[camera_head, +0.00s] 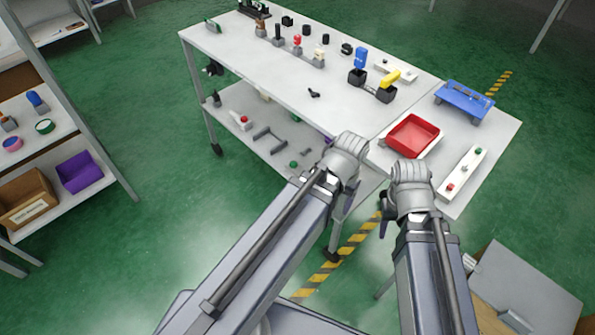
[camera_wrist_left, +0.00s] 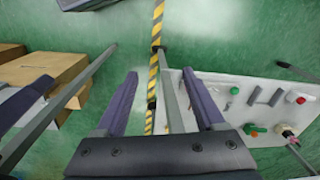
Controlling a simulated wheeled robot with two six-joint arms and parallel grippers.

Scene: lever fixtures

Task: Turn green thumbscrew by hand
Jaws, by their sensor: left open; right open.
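A small round green knob (camera_head: 293,164) lies on the lower shelf of the white table; I cannot tell if it is the thumbscrew. The left wrist view shows a small green piece (camera_wrist_left: 235,91) and another green part (camera_wrist_left: 253,133) on the white shelf. My left gripper (camera_wrist_left: 160,73) is open and empty, its two purple-grey fingers spread over floor and a table leg, apart from the green pieces. My right gripper (camera_head: 384,205) is mostly hidden behind its wrist, by the table's front edge; only dark finger parts show.
The white table (camera_head: 240,60) carries several levers and knobs. A red tray (camera_head: 412,136), a blue fixture (camera_head: 464,101) and a white button panel (camera_head: 460,173) stand at its right end. Shelving (camera_head: 60,140) with boxes is at the left. Green floor between is clear.

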